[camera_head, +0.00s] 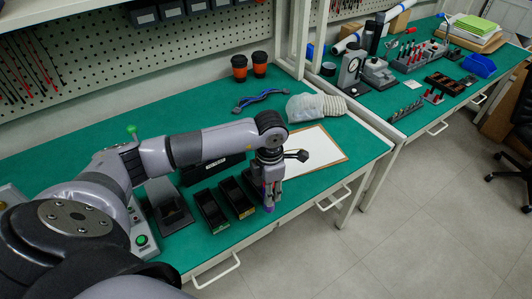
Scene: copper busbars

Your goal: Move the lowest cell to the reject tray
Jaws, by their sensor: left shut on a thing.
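My left gripper (270,203) points down over the front part of the green bench, just right of two small black trays. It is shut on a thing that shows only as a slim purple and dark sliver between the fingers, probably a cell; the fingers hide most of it. One black tray (212,212) has a green label on its front, the other black tray (238,198) a yellow label. I cannot tell which is the reject tray. The tray insides look dark. My right gripper is not in view.
A clipboard with white paper (315,148) lies right of the gripper. Behind are a grey-white glove (316,107), blue-handled pliers (262,99) and two dark cups (240,68). A black stand (168,206) is left of the trays. A second bench (440,75) holds several tools.

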